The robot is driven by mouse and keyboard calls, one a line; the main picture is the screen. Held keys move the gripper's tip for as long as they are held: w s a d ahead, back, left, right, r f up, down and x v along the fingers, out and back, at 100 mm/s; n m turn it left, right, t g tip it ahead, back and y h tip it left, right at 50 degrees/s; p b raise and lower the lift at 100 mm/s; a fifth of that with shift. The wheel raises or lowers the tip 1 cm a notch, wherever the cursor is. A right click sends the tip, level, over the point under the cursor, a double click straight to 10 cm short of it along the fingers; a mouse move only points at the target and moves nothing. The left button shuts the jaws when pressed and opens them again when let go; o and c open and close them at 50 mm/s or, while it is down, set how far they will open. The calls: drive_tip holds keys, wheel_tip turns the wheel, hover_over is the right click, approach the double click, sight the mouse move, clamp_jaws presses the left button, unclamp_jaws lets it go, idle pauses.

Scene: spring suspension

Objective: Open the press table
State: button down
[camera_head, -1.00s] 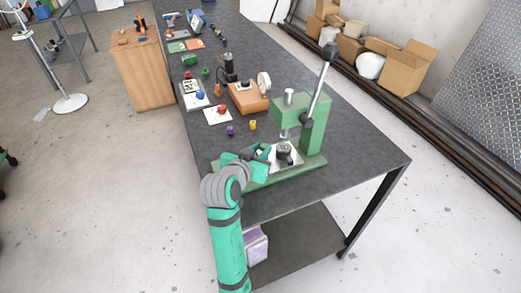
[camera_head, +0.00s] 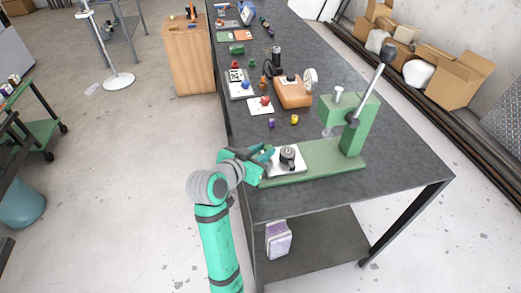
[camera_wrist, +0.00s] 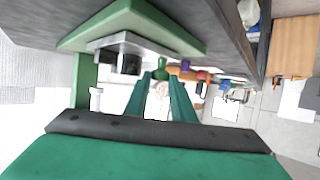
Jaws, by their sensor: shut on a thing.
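The green press stands on the near end of the dark workbench, with its upright column (camera_head: 358,125) at the right and its flat base (camera_head: 330,155) running left. The press table, a pale metal plate (camera_head: 296,164) with a dark round part (camera_head: 287,154) on it, sits at the left end of the base, clear of the ram. My gripper (camera_head: 266,154) is shut at the plate's left side. In the wrist view the two green fingers (camera_wrist: 161,88) are close together beside the plate (camera_wrist: 118,40); what they hold is mostly hidden, apparently the table's handle.
The press lever (camera_head: 372,80) slants up to the right. An orange-brown device (camera_head: 293,93), a white card with a red knob (camera_head: 261,106), and small purple (camera_head: 271,123) and yellow (camera_head: 294,119) pieces lie behind the press.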

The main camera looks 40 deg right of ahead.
drive_tip(key=shift+w+a, duration=0.15)
drive_tip(key=c, duration=1.8)
unclamp_jaws()
drive_tip(key=v, duration=1)
drive_tip(key=shift+a+r, duration=0.2)
drive_tip(key=shift+a, duration=0.1)
